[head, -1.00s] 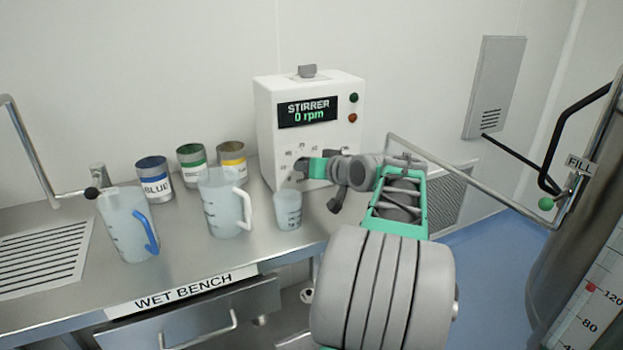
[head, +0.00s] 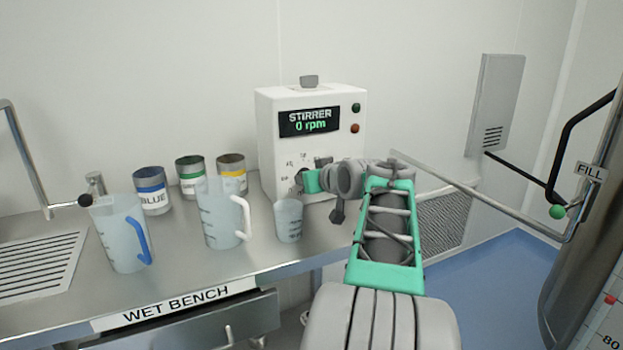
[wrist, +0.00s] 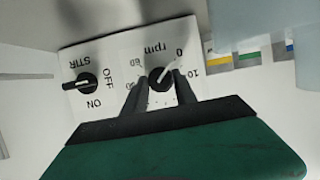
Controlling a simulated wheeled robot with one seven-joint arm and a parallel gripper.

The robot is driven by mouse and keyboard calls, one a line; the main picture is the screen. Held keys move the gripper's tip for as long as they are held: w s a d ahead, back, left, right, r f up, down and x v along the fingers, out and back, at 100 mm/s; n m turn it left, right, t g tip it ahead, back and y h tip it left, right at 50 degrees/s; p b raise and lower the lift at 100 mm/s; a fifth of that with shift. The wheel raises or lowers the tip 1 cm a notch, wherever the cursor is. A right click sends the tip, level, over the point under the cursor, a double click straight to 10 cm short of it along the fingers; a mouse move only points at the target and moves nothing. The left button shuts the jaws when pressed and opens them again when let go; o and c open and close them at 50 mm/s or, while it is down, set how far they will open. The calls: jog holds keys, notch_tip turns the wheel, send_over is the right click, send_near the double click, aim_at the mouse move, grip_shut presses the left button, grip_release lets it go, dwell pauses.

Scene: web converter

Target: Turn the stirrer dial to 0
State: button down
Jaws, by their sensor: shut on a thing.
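The stirrer (head: 270,130) is a white box at the back of the bench, and its display (head: 309,122) reads "0 rpm". In the wrist view the black stirrer dial (wrist: 159,84) sits on a white scale plate marked "rpm", with 0, 10 and 60 readable. A pale pointer line on the dial points up and right, towards the 0 mark. My gripper (wrist: 160,80) is shut on the dial, one finger on each side. In the head view my gripper (head: 312,180) is at the stirrer's front and hides part of the scale.
A black STIR on/off switch (wrist: 80,85) is beside the dial. A small beaker (head: 288,220) and two jugs (head: 222,215) stand left of my arm, with paint tins (head: 152,190) behind. A metal rail (head: 480,180) runs at the right.

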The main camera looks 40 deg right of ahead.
jog(key=c, duration=1)
grip_release()
jog(key=shift+s, duration=0.1)
jog(key=v, duration=0.7)
jog(key=shift+s+r, duration=0.25)
jog(key=shift+s, duration=0.1)
